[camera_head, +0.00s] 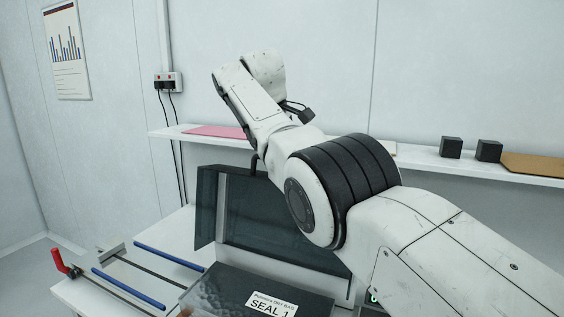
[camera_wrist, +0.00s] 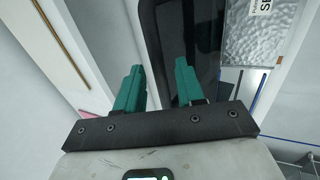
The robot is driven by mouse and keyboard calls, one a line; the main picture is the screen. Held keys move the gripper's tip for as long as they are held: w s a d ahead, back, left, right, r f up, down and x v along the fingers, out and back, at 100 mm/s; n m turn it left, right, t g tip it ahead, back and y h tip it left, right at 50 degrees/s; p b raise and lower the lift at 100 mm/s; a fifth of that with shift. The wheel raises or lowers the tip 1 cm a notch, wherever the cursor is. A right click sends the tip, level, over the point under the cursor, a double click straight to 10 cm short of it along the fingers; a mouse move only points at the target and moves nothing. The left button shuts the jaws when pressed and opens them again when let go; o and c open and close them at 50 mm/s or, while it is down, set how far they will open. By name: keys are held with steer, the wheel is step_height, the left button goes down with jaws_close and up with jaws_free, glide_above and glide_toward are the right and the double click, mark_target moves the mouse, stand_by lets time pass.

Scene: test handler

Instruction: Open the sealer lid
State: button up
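The sealer's dark tinted lid (camera_head: 275,222) stands raised, close to upright, in the head view. A dark silvery bag (camera_head: 222,292) labelled SEAL 1 lies in front of it. In the wrist view, the dark lid (camera_wrist: 205,35) runs behind my fingertips, and the silvery bag (camera_wrist: 258,45) shows at the upper right. My gripper (camera_wrist: 158,78) has two teal fingers set apart, with a visible gap between them. The dark lid shows beyond that gap; I cannot tell whether the fingers touch it. My arm hides part of the lid, and my fingers are not clearly visible in the head view.
A fixture with blue bars (camera_head: 130,288) and a red handle (camera_head: 59,262) is at the left. A wall shelf (camera_head: 420,158) runs behind, bearing a pink sheet (camera_head: 215,132), two dark cubes (camera_head: 451,147) and a brown board (camera_head: 535,164). A wall socket (camera_head: 168,81) has hanging cables.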

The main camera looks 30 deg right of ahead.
steer(key=v, duration=0.7)
steer(key=shift+r, duration=0.3)
